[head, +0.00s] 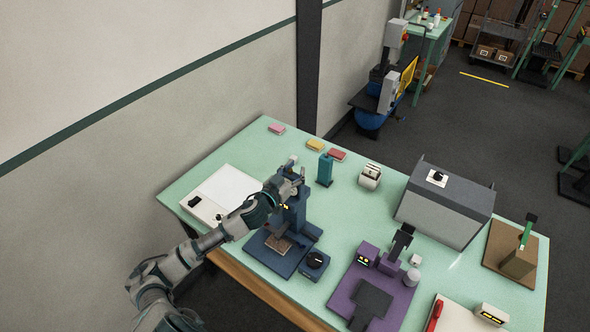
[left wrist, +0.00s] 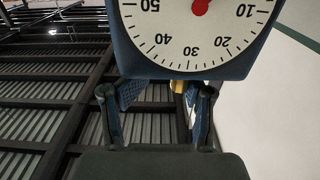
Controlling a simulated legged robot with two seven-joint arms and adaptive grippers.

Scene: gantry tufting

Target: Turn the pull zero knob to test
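A blue bench device (head: 293,217) stands on the green table, with a low blue box carrying a black round knob (head: 315,259) at its front right. I cannot tell which part is the pull zero knob. My left gripper (head: 284,187) is at the top of the device's column. In the left wrist view a white dial gauge (left wrist: 195,40) with a red hub fills the top. There the fingers of my left gripper (left wrist: 158,95) stand apart below the gauge. A small brass-coloured part (left wrist: 178,86) shows between them, behind or beside the right finger; contact is unclear. My right gripper is not in view.
A white board (head: 228,186) lies left of the device. The table's front edge is close to the device.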

